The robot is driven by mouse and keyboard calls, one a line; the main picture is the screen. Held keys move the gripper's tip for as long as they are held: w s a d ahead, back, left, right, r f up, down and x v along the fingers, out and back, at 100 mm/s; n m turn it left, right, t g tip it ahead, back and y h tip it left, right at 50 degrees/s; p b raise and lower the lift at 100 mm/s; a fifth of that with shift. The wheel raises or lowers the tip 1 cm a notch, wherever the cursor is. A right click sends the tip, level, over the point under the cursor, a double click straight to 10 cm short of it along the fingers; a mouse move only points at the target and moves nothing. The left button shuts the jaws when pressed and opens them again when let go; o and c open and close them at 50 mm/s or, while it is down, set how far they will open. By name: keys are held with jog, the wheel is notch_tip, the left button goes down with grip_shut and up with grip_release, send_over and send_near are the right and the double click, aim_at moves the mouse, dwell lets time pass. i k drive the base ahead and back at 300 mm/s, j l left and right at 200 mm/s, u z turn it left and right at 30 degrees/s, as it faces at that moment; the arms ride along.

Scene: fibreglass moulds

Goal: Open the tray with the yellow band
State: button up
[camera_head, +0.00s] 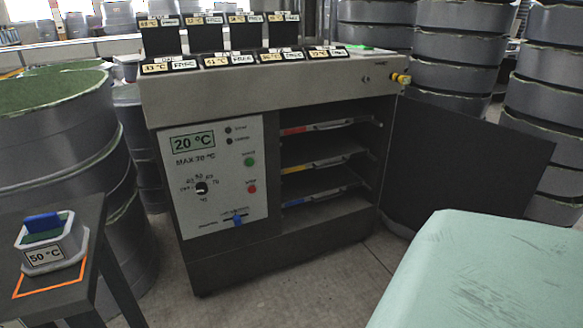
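A grey cabinet (215,262) stands in the middle of the camera_head view with its dark door (465,150) swung open to the right. Inside its bay are three stacked trays. The tray with the yellow band (298,168) is the middle one, with a pale handle bar along its front. The red-banded tray (294,131) is above it and the blue-banded tray (297,202) below. All three fronts appear about in line inside the bay. My gripper is not in view.
The control panel (214,180) left of the bay reads 20 °C. A dark stand (105,235) at left holds a small container (52,243) labelled 50 °C. A pale green surface (490,275) fills the lower right. Floor (305,275) before the cabinet is clear.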

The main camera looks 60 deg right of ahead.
aim_at(315, 148)
jog(key=z, duration=1.9)
jog(key=i+j+u, duration=0.25)
jog(key=i+j, duration=0.55)
jog(key=i+l, duration=0.3)
jog(key=i, duration=0.2)
